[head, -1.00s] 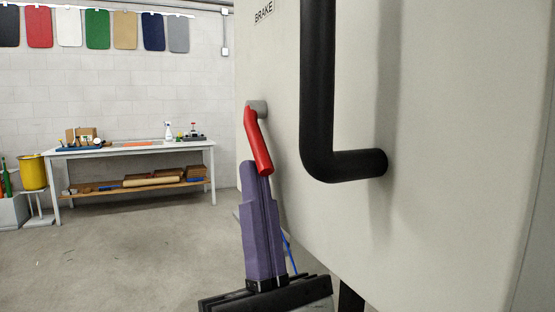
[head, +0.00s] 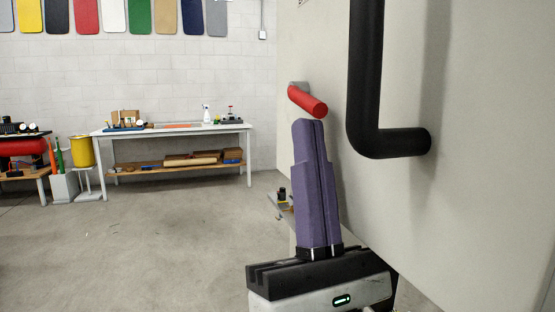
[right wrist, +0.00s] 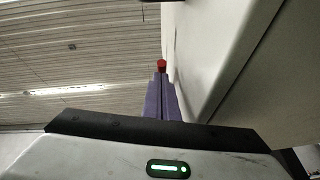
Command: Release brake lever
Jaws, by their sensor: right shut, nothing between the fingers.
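The red brake lever (head: 308,101) is on the pale cabinet face, at its left part in the head view. My right gripper (head: 308,122) has purple fingers pressed together, pointing up, with the tips just below the lever. Whether they touch it I cannot tell. In the right wrist view the lever's red end (right wrist: 161,65) shows just beyond the fingertips (right wrist: 160,76). My left gripper is not in view.
A thick black handle (head: 366,100) stands out from the cabinet (head: 470,190) right of the lever. A white workbench (head: 175,131) with tools stands by the back wall, beside a yellow bucket (head: 82,151). The floor at left is clear.

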